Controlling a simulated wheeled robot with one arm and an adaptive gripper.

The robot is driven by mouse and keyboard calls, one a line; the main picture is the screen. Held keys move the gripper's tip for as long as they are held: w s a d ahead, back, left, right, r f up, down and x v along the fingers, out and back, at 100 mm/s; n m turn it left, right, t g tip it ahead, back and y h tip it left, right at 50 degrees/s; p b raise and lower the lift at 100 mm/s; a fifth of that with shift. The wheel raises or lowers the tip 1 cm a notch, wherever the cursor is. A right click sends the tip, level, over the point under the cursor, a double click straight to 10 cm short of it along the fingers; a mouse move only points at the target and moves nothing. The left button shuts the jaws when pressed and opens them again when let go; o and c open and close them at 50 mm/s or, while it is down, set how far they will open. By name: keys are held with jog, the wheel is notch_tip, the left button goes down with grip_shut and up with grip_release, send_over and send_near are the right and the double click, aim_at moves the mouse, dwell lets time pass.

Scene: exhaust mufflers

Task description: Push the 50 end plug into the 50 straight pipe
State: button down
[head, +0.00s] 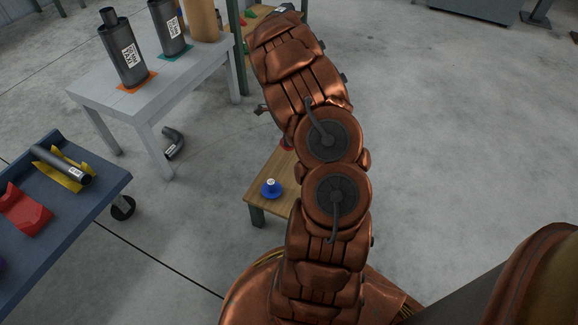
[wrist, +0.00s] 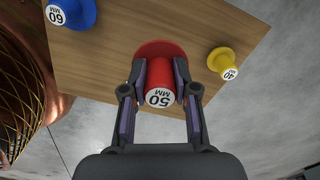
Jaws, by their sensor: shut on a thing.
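The red end plug (wrist: 160,82) is marked 50 MM and has a wide red flange. In the wrist view my gripper (wrist: 159,70) is shut on it, one finger on each side of its body. The flange is over the wooden table top (wrist: 110,50); I cannot tell whether it touches the wood. In the head view my arm hides the gripper, and only a small red patch shows beside the arm. A dark grey straight pipe (head: 62,164) lies on a yellow holder on the blue cart at the left; its label is too small to read.
A blue 60 MM plug (wrist: 72,12) and a yellow 40 MM plug (wrist: 228,62) flank the red one. A red holder (head: 24,208) is on the blue cart (head: 92,210). Mufflers (head: 125,55) stand on a white table (head: 88,92). A bent pipe (head: 173,145) lies on the floor.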

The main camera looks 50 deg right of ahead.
jog(key=shift+f, duration=0.1)
jog(key=shift+f+b, duration=1.7)
jog(key=shift+f, duration=3.1)
jog(key=shift+f, duration=0.15)
jog(key=c, duration=0.9)
grip_release()
